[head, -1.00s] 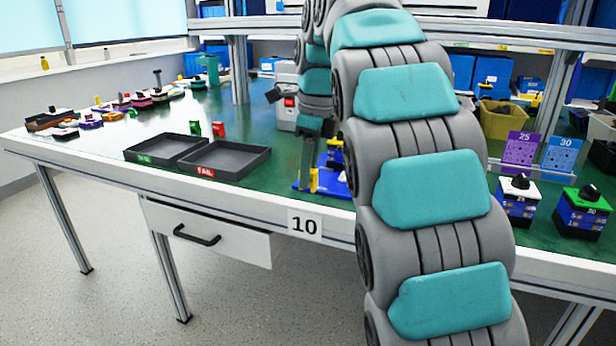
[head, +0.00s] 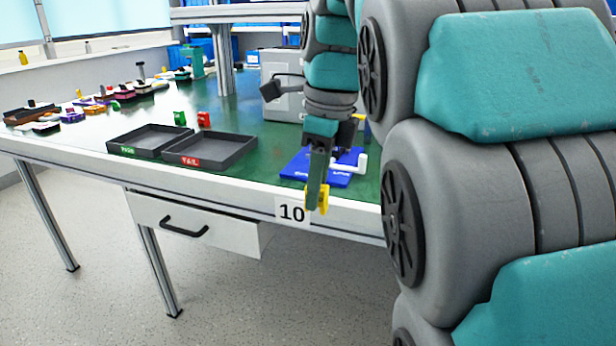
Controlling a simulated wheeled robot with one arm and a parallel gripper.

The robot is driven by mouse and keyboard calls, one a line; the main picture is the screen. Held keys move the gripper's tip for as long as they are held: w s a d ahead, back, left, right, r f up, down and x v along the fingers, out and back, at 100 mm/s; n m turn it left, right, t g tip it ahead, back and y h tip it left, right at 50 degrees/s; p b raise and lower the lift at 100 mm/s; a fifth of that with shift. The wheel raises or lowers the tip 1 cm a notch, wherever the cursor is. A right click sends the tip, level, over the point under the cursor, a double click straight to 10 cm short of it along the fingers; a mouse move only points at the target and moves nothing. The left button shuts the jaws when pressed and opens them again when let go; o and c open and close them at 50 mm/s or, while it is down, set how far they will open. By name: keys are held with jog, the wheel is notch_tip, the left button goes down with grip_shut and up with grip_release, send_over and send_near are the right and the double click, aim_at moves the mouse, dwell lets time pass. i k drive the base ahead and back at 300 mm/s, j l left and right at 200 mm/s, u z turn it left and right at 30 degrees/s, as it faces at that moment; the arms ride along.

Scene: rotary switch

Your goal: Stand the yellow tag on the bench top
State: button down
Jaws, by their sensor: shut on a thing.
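The yellow tag (head: 323,200) is small and is held at the fingertips of my gripper (head: 318,190). My gripper points down and is shut on the tag. In the head view the tag overlaps the front edge of the bench, beside the number 10 label; I cannot tell its exact height. The green bench top (head: 252,191) lies behind and around it. A blue base plate (head: 300,166) with a white handle-like part (head: 361,161) sits on the bench just behind my gripper. My gripper and arm hide part of it.
Two dark trays, the PASS tray (head: 150,141) and the FAIL tray (head: 230,152), stand left of my gripper. A grey box (head: 283,88) is behind. My arm hides the right side.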

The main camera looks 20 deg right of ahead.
aim_at(230, 128)
jog(key=i+j+z, duration=0.15)
jog(key=i+j, duration=0.2)
jog(key=i+j+z, duration=0.15)
jog(key=i+j, duration=0.2)
jog(key=i+j+z, duration=0.15)
jog(key=i+j, duration=0.15)
jog(key=j, duration=0.2)
jog(key=i+j+z, duration=0.15)
jog(key=i+j, duration=0.15)
jog(key=j, duration=0.2)
